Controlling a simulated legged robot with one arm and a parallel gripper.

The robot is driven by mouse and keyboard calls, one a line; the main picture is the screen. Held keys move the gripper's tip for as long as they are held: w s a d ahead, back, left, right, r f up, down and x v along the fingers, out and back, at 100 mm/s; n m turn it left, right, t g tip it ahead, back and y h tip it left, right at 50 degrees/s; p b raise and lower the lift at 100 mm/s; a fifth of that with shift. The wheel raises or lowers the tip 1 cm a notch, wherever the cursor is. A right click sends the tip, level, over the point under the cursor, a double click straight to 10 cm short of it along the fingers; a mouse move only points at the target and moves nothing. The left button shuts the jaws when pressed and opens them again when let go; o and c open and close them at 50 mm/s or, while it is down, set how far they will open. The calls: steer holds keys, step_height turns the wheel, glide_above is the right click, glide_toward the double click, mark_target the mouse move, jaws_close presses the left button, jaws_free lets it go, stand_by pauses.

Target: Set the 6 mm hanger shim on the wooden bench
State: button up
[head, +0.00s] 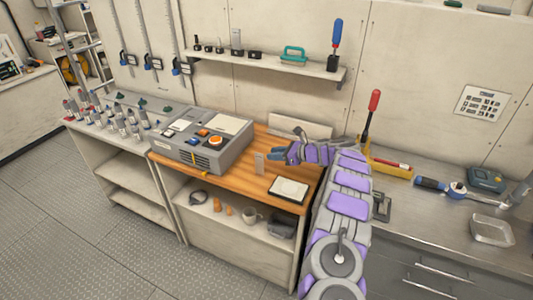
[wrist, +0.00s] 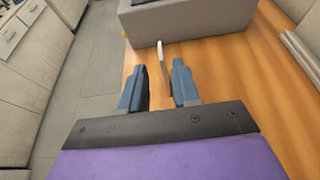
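A small, thin grey plate, which looks like the hanger shim (head: 259,163), is upright at the wooden bench (head: 225,179), just right of the grey console. In the wrist view the shim (wrist: 162,57) shows edge-on, between and slightly beyond my fingertips, closer to the right finger. My gripper (head: 274,154) reaches low over the bench from the right, with its fingers pointing left at the shim. In the wrist view my gripper (wrist: 160,68) is open, with a wide gap between the blue fingers. The shim's lower edge appears to meet the wood; I cannot tell whether a finger touches it.
The grey console (head: 207,138) stands close left of the shim. A dark-framed white pad (head: 288,189) lies near the bench's front right. A wall shelf (head: 265,63) with tools runs above. A metal counter (head: 430,205) on the right holds a yellow tool, a torque wrench and a tray.

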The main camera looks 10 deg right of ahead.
steer(key=p+v, duration=0.1)
steer(key=v, duration=0.6)
steer(key=s+a+r+n+g, duration=0.25)
steer(key=s+a+r, duration=0.2)
steer(key=a, duration=0.25)
steer(key=s+a+r+n+g, duration=0.2)
steer(key=s+a+r+n, duration=0.25)
steer(key=a, duration=0.25)
steer(key=s+a+r+n+g+h, duration=0.1)
steer(key=s+a+r+n+g, duration=0.2)
steer(key=s, duration=0.5)
steer(key=s+a+r+n+g, duration=0.1)
steer(key=s+a+r+n, duration=0.3)
steer(key=s, duration=0.3)
steer(key=s+n+g+h, duration=0.1)
steer(key=s+n+h, duration=0.45)
steer(key=s, duration=1.15)
steer(key=s+d+f+n+h, duration=0.2)
steer(key=s+d, duration=0.3)
steer(key=s, duration=0.4)
steer(key=s+d+f+n+h, duration=0.2)
steer(key=s+d, duration=0.3)
steer(key=s, duration=0.4)
steer(key=shift+n+h, duration=0.35)
steer(key=shift+n, duration=0.5)
